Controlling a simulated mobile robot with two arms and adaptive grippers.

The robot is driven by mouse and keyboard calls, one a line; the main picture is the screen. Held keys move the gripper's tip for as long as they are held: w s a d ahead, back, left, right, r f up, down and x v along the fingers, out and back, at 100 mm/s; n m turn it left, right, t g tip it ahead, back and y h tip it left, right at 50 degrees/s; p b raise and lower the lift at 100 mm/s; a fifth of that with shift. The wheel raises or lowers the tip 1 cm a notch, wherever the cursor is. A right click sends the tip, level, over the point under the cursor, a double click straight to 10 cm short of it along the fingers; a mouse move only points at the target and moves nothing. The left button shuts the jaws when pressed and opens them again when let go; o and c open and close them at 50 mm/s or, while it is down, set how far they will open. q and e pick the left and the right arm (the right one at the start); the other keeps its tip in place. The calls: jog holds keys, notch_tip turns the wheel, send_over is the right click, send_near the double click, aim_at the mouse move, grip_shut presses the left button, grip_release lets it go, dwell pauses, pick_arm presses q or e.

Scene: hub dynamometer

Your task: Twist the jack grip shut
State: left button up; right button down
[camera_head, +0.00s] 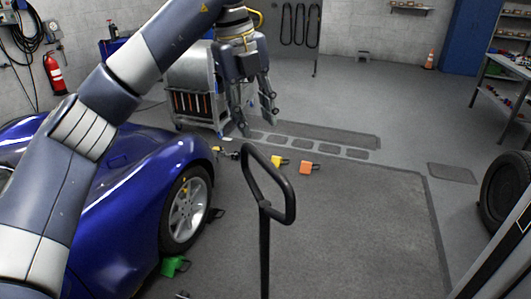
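The jack grip (290,200) is a black loop handle on top of a black upright post (264,250), in the middle foreground. The loop leans to the upper left, and the foot of the post is out of frame. My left gripper (257,122) hangs with its fingers pointing down, above and behind the loop in the picture. Its two fingers are apart, with nothing between them. It looks clear of the grip, but the distance in depth is hard to tell. My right gripper is not in view.
A blue car (135,190) stands at the left, with a green block (174,266) by its wheel. Yellow (277,161) and orange (308,167) blocks lie behind the grip. A grey tool cart (195,85) stands behind. The floor right of the grip is clear up to a tire (497,190).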

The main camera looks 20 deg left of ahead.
aim_at(265, 160)
pick_arm(q)
jog(key=f, duration=0.3)
jog(key=w+d+f+p, duration=0.1)
jog(key=f, duration=0.3)
jog(key=f+p, duration=0.1)
jog(key=f, duration=0.2)
jog(key=shift+w+d+f, duration=0.2)
jog(key=shift+d+f, duration=0.05)
